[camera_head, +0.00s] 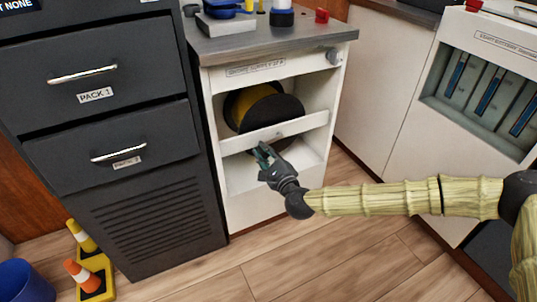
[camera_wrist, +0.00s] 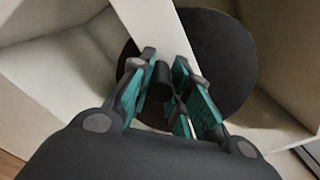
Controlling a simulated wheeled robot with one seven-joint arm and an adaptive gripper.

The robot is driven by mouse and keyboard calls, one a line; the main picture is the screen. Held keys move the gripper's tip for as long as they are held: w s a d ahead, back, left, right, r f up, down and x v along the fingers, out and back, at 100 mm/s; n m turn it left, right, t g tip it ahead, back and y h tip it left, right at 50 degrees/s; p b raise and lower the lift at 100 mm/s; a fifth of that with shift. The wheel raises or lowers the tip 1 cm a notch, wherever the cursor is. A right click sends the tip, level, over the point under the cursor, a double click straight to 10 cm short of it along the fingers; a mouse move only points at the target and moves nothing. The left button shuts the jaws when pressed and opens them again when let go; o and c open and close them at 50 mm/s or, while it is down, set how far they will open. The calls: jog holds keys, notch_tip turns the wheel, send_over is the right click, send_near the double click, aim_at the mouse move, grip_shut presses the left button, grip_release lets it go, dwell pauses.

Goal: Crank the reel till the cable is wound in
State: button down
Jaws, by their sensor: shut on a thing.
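The reel (camera_head: 274,112) sits in the upper opening of a white cabinet, with a dark round flange facing out. Yellow cable (camera_head: 243,101) shows behind the flange's left side. My gripper (camera_head: 263,152) is in front of the cabinet's crossbar, just below the reel. In the wrist view, my gripper's teal-padded fingers (camera_wrist: 166,97) are closed around a dark crank handle (camera_wrist: 160,80). The dark reel flange (camera_wrist: 228,60) is behind and to the right of it there. The crank handle's join to the reel is hidden, and so is any loose end of the cable.
A white crossbar (camera_head: 300,128) runs across the cabinet front below the reel. Dark drawers (camera_head: 95,95) stand close on the left. A traffic cone (camera_head: 82,275) is on the floor at lower left. A battery rack (camera_head: 485,85) is on the right. The middle floor is clear.

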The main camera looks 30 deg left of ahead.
jog(key=shift+w+d, duration=0.1)
jog(key=shift+w, duration=0.05)
jog(key=c, duration=1.3)
grip_release()
jog(key=v, duration=1.2)
